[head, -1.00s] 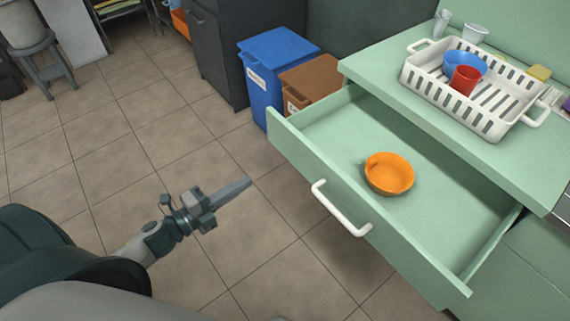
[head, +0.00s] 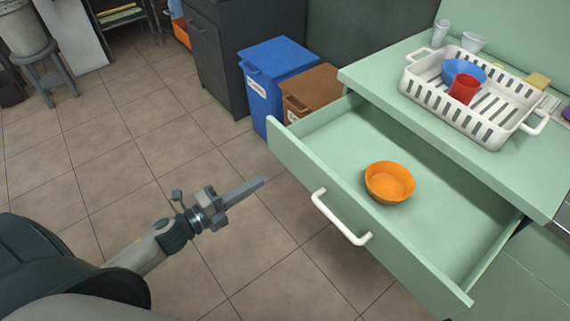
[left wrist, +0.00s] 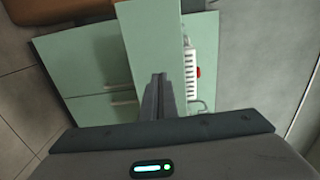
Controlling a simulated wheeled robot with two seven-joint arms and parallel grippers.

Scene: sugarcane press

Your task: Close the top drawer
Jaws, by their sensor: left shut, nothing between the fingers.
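The top drawer (head: 290,150) is pale green and pulled well out of the counter. A white bar handle (head: 340,217) is on its front. An orange bowl (head: 390,183) sits inside it. My left gripper (head: 262,182) is shut and empty, to the left of the drawer front and apart from it. In the left wrist view the shut fingers (left wrist: 158,78) point toward the green cabinet and drawers (left wrist: 90,70). My right gripper is not in view.
A white dish rack (head: 490,105) with a blue bowl (head: 463,71) and red cup (head: 464,90) stands on the counter (head: 420,110). A blue bin (head: 275,80) and brown bin (head: 312,90) stand beyond the drawer.

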